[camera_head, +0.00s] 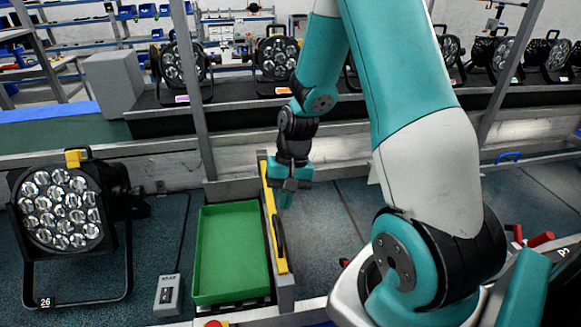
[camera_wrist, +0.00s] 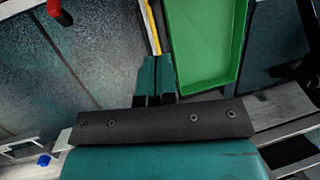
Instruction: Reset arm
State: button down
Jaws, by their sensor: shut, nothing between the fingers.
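My arm reaches out over the bench from the right in the head view, with its elbow raised. My gripper (camera_head: 286,200) points down beside the yellow strip on the rail, just right of the green tray. In the wrist view my gripper (camera_wrist: 155,75) shows its two teal fingers together, with nothing between them. The green tray (camera_head: 233,207) is empty in the head view, and its edge and floor also show in the wrist view (camera_wrist: 208,45).
A large par can (camera_head: 60,210) numbered 26 stands at the left, beside a grey box (camera_head: 168,295) with a cable. More par cans (camera_head: 276,58) line the conveyor behind. The yellow strip (camera_head: 270,215) stands along the tray's right side.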

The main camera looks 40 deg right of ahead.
jog(key=a+v, duration=0.1)
jog(key=v, duration=0.6)
jog(key=s+a+r+n, duration=0.6)
jog(key=s+a+n, duration=0.1)
jog(key=a, duration=0.3)
jog(key=s+a+r+n, duration=0.6)
jog(key=s+a+n, duration=0.1)
jog(key=a, duration=0.4)
jog(key=shift+a+t+y, duration=0.2)
jog(key=shift+t+y, duration=0.2)
